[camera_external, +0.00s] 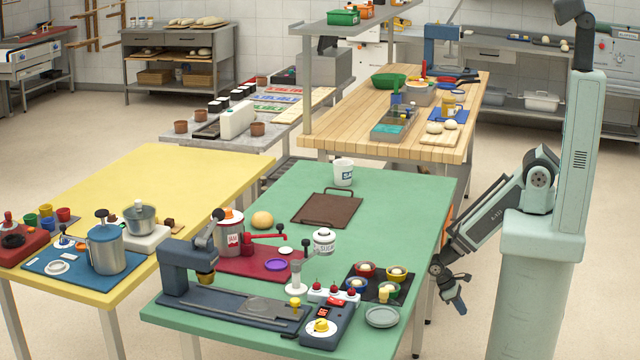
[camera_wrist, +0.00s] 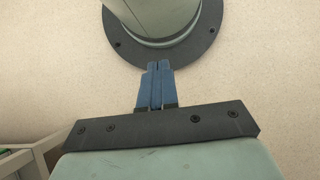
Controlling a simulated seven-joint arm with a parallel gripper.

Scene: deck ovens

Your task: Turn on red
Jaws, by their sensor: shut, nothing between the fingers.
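A white block with several small red knobs (camera_external: 331,293) stands near the front edge of the green table. Just in front of it is a dark blue control box (camera_external: 325,325) with a lit red display and a yellow knob (camera_external: 321,327) on a white dial. Which of these red parts the task means, I cannot tell. My gripper (camera_external: 460,306) hangs low, off the right side of the green table, well apart from these controls. In the wrist view its blue fingers (camera_wrist: 156,85) are together and empty, above bare floor and a round dark base plate.
The green table (camera_external: 405,215) also carries a brown tray (camera_external: 328,209), a white cup (camera_external: 343,172), a sugar jar (camera_external: 324,242), small bowls on a dark mat (camera_external: 389,268) and a grey plate (camera_external: 382,316) near its right edge. The table's right edge lies between my gripper and the controls.

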